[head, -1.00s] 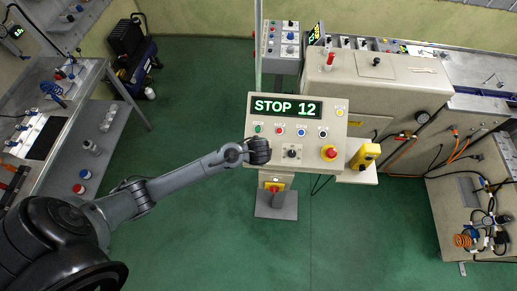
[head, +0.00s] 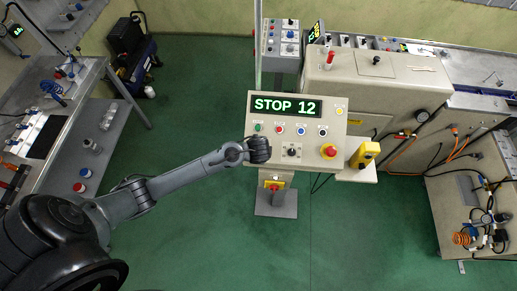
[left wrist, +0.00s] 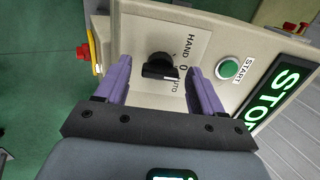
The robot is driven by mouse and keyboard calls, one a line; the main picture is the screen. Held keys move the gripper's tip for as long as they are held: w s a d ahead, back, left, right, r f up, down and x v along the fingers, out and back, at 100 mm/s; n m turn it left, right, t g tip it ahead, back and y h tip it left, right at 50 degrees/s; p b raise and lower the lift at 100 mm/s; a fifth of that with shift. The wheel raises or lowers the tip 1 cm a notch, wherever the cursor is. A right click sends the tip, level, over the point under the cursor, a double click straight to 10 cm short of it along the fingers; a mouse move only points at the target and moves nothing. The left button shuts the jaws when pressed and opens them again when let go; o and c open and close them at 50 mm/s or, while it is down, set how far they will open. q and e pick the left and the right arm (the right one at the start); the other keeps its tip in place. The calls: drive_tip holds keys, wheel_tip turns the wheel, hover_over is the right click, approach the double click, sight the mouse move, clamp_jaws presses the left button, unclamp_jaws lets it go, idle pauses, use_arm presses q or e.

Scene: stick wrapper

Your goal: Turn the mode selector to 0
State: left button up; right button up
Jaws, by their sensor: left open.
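The mode selector (head: 291,152) is a black knob low on the beige control panel (head: 262,98). In the left wrist view the knob (left wrist: 160,66) has HAND, 0 and AUTO printed beside it, sideways. Its black bar lies toward the 0 and AUTO side, closest to AUTO; the exact setting is hard to read. My left gripper (head: 262,150) is at the panel's left edge in the head view. In the left wrist view its purple fingers (left wrist: 158,70) are open, one on each side of the knob, with gaps. Depth to the knob is unclear. My right gripper is out of view.
The green START button (left wrist: 229,69) is just beyond the right finger. The panel also has a STOP 12 display (head: 286,106), several coloured buttons and a red emergency stop (head: 329,151). A yellow box (head: 366,154) stands right of the panel.

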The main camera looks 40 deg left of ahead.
use_arm(q)
drive_tip(key=shift+r, duration=0.1)
drive_tip(key=v, duration=1)
drive_tip(key=shift+s+r, duration=0.2)
drive_tip(key=shift+r, duration=0.05)
drive_tip(key=shift+d+f, duration=0.1)
drive_tip(key=shift+d, duration=0.05)
drive_tip(key=s+d+f+n+g+h+p, duration=0.1)
drive_tip(key=s+d+f, duration=0.15)
drive_tip(key=s, duration=0.55)
drive_tip(key=s+d+f+n+g+h, duration=0.1)
drive_tip(key=s+d+f+g, duration=0.15)
drive_tip(key=s, duration=0.55)
wheel_tip(320, 180, up, 7)
drive_tip(key=s+n+t+h, duration=0.1)
drive_tip(key=s+n+t, duration=0.1)
drive_tip(key=n, duration=0.4)
drive_tip(key=shift+d+f+n+t+h+p, duration=0.25)
drive_tip(key=shift+n+t+h+p, duration=0.05)
drive_tip(key=shift+t+h, duration=0.15)
